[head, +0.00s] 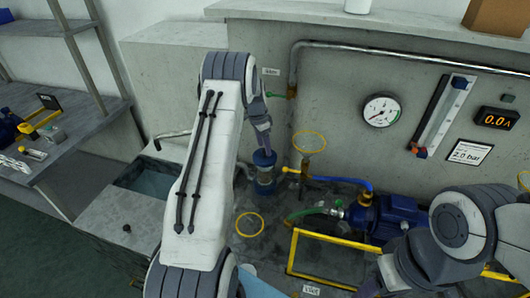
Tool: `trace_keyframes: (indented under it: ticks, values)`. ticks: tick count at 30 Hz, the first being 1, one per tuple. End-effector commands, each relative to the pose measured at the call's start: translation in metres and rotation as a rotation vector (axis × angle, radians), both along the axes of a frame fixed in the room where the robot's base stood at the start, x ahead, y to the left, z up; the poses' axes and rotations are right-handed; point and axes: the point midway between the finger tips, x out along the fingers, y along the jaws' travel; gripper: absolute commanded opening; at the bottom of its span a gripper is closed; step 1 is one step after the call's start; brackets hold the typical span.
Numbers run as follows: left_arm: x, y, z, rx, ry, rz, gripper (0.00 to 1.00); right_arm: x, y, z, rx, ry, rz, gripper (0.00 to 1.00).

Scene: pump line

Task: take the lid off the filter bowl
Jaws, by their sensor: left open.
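The filter bowl (265,180) stands upright beside the wall, a clear cylinder with a dark blue lid (263,158) on top. My left arm reaches over from the front and bends down towards it. My left gripper (262,138) is small and partly hidden behind its own arm. It is open, just above the lid; I cannot tell whether it touches. My right arm comes in at the lower right, and its gripper is not in view.
A yellow ring (250,224) lies on the floor slab before the bowl. A sink (150,180) is at the left.

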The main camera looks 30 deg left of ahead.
Motion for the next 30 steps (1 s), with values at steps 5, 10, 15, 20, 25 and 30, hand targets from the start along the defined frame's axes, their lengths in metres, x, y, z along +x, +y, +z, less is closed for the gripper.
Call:
trace_keyframes:
  ticks: [5,10,15,20,25,30]
  values:
    - [0.002,-0.001,-0.018,-0.001,0.001,0.001,0.64,0.000,0.000,0.010,0.000,0.000,0.000,0.50]
    - [0.002,0.000,-0.021,0.001,-0.002,0.002,0.64,0.000,0.000,0.009,0.000,0.000,0.001,0.50]
    - [0.002,0.000,-0.021,0.001,0.000,0.002,0.29,0.000,0.000,0.009,0.000,0.000,0.001,0.50]
    - [0.002,0.000,-0.021,0.001,0.000,0.002,0.00,0.000,0.000,0.009,0.000,0.000,0.001,0.50]
    - [0.002,0.000,-0.020,0.001,-0.001,0.002,0.00,0.000,0.000,0.009,0.000,0.000,0.001,0.50]
    - [0.002,0.000,-0.019,0.002,-0.002,0.002,0.00,0.000,0.000,0.006,0.000,0.000,0.001,0.50]
